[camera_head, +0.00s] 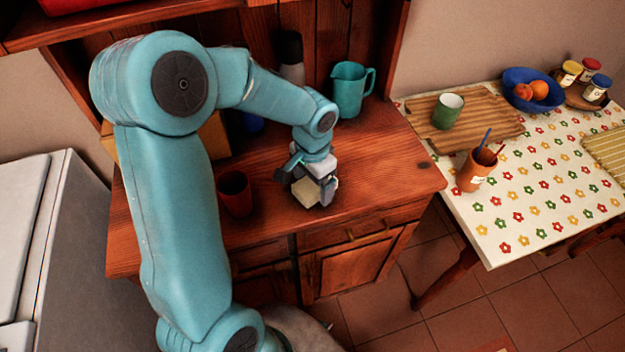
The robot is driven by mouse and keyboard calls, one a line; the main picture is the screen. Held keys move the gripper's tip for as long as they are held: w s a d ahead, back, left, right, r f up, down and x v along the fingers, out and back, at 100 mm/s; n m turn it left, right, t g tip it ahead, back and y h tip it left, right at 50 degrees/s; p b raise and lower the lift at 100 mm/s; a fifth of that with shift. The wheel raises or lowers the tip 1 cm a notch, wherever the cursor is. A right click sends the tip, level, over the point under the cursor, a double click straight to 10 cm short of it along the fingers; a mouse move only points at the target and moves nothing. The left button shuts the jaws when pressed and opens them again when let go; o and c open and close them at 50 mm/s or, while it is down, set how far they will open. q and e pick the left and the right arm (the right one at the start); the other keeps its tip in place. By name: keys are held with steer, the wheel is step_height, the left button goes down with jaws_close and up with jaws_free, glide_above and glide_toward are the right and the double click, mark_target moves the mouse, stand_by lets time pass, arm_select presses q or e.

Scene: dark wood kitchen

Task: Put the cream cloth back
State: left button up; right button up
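The cream cloth (306,194) shows as a small, pale, folded block over the wooden cabinet top (375,165), near its front edge. My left gripper (307,188) is right at the cloth, pointing down, with a finger on either side of it. Whether the fingers press on the cloth or stand slightly apart from it cannot be made out. Whether the cloth rests on the wood or hangs just above it is also unclear. The gripper hides the back of the cloth. My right gripper is not in view.
A red-brown cup (235,193) stands left of the gripper. A teal pitcher (350,90) and a dark-topped bottle (290,55) stand behind. The cabinet top right of the gripper is clear. A flowered table (520,215) at right holds a green mug (447,112) and a blue bowl (520,78).

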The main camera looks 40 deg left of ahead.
mark_target(312, 184)
arm_select(q)
steer(key=shift+r, duration=0.15)
step_height(312, 184, up, 12)
steer(key=p, duration=0.1)
stand_by(0.3)
stand_by(0.5)
